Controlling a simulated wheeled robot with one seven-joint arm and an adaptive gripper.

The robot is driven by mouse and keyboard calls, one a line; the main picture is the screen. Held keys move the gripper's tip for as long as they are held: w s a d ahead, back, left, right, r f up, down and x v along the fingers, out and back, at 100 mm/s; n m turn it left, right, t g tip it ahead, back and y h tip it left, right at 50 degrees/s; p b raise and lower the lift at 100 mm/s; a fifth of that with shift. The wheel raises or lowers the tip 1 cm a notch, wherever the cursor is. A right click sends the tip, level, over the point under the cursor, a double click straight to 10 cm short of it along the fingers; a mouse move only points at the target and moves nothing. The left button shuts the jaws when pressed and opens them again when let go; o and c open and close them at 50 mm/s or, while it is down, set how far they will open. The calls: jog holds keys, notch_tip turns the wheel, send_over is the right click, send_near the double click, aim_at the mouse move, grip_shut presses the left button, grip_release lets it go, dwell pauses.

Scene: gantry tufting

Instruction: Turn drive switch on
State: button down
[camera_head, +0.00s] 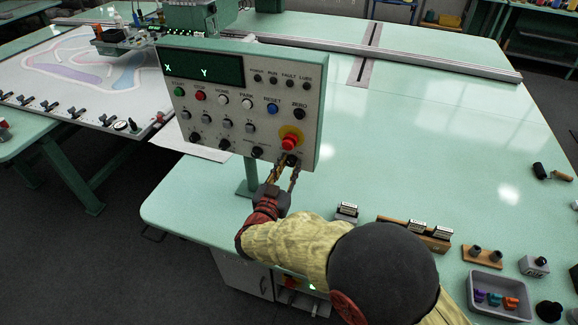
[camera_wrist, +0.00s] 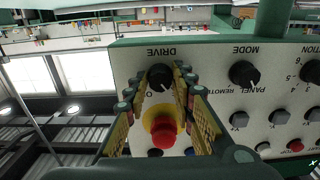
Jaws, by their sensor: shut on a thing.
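The control panel (camera_head: 318,120) stands on a post over the green table. Its drive switch (camera_head: 291,160) is a black rotary knob at the lower right, below the red stop button. In the wrist view the panel appears upside down, with the drive switch (camera_wrist: 160,76) under the word DRIVE and an "O" mark beside it. My gripper (camera_head: 284,169) reaches the panel from below. In the wrist view the two fingers of my gripper (camera_wrist: 161,84) are shut on the drive switch, one on each side. The fingers hide part of the knob's surroundings and other markings.
The red stop button (camera_head: 289,142) on a yellow ring is close to my fingers; it also shows between them in the wrist view (camera_wrist: 163,133). The mode knob (camera_wrist: 244,74) is beside the drive switch. A grey tray (camera_head: 499,312) holds small coloured parts.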

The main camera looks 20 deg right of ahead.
jog(key=shift+m, duration=0.3)
jog(key=m+b, duration=0.5)
jog(key=m, duration=0.1)
jog(key=shift+f, duration=0.2)
jog(key=m+b, duration=0.5)
jog(key=shift+r+m+b, duration=0.15)
jog(key=shift+m+b, duration=0.95)
jog(key=shift+b, duration=0.1)
jog(key=shift+r, duration=0.1)
jog(key=c, duration=1.6)
grip_release()
jog(key=shift+o, duration=0.6)
